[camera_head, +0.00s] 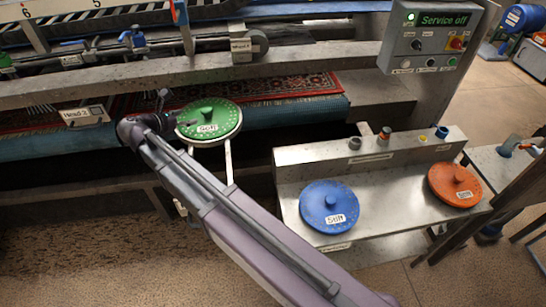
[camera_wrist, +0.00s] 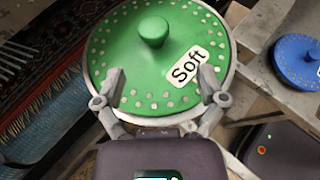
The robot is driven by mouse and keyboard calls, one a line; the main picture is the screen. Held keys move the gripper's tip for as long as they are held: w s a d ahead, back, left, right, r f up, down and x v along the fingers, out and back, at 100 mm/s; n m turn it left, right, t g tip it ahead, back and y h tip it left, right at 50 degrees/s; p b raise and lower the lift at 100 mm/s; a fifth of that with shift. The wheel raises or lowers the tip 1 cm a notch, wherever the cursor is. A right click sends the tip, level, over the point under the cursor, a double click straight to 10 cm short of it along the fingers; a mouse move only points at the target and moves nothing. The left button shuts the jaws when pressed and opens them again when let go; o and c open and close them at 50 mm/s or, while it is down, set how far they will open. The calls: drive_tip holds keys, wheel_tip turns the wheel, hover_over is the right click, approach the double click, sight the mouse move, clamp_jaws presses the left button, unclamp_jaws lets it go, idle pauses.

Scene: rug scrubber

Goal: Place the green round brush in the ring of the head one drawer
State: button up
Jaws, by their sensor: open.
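The green round brush (camera_head: 208,115), labelled Soft, lies flat in a grey ring on two pulled-out rails (camera_head: 228,160) in front of the machine. In the wrist view the brush (camera_wrist: 150,55) fills the upper middle, and the ring's rim (camera_wrist: 232,62) shows around its edge. The brush seems seated, though its underside is hidden. My gripper (camera_wrist: 160,92) is open. Its two fingers are spread over the near part of the brush, short of the central knob, holding nothing. In the head view my gripper (camera_head: 181,124) is at the brush's left edge; I cannot tell whether it touches.
A metal bench (camera_head: 385,190) at right holds a blue brush (camera_head: 328,206) and an orange brush (camera_head: 454,184). The control box (camera_head: 430,35) reads Service off. A patterned rug (camera_head: 280,88) lies behind the green brush under a machine beam (camera_head: 150,75).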

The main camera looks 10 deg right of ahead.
sight(231, 128)
drive_tip(key=d+f+m+g, duration=0.1)
drive_tip(key=d+m, duration=0.1)
drive_tip(key=d, duration=0.1)
drive_tip(key=s+d+f+m+g, duration=0.1)
drive_tip(key=d+m, duration=0.1)
drive_tip(key=d, duration=0.2)
drive_tip(key=s+d+f+m+g+y, duration=0.1)
drive_tip(key=d+f+m, duration=0.1)
drive_tip(key=d, duration=0.2)
drive_tip(key=shift+s+f, duration=0.1)
drive_tip(key=shift+s, duration=0.15)
drive_tip(key=s+d+f+m+g+y, duration=0.3)
drive_tip(key=s+d+m+y, duration=0.1)
drive_tip(key=s+d+m, duration=0.4)
drive_tip(key=s+d+f+m+g+y, duration=0.2)
drive_tip(key=s+d+f+m+y, duration=0.2)
drive_tip(key=s+d+m, duration=0.4)
drive_tip(key=shift+d+m+g+y, duration=0.4)
drive_tip(key=shift+d+m, duration=0.85)
drive_tip(key=shift+m, duration=0.85)
